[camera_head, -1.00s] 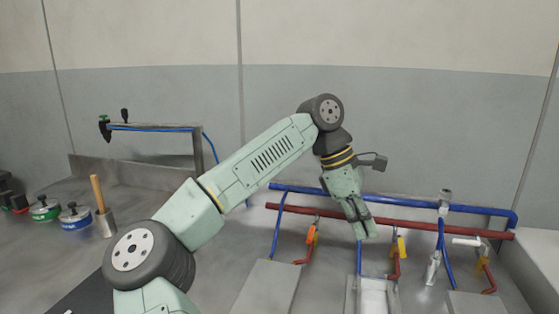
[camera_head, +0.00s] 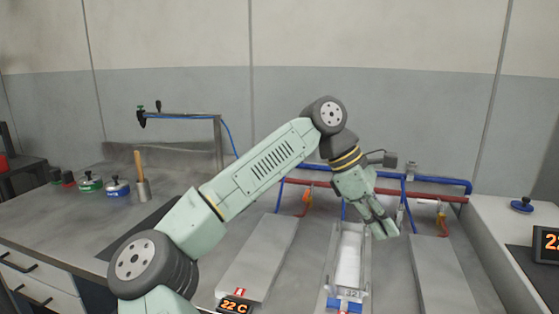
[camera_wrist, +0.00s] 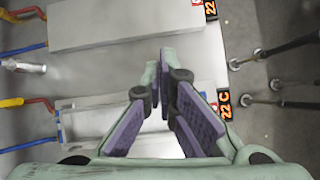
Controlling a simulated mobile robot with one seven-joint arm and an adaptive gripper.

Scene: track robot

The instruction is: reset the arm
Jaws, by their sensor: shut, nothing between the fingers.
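My arm reaches up and over to the right in the head view, with its elbow raised and the wrist bent downward. My gripper (camera_head: 384,230) hangs above the bench, just right of a narrow metal tray, with its fingers shut and nothing between them. In the wrist view my gripper (camera_wrist: 163,60) shows its purple-padded fingers meeting at the tips, above the bench and its grey plates. The fingers appear apart from everything below them.
Below stand a left grey plate (camera_head: 262,255), a metal tray (camera_head: 348,262) and a right grey plate (camera_head: 443,272). Blue and red pipes (camera_head: 430,184) run along the wall. A wooden-handled tool in a metal cup (camera_head: 142,185) and round lidded pots (camera_head: 117,188) stand at left.

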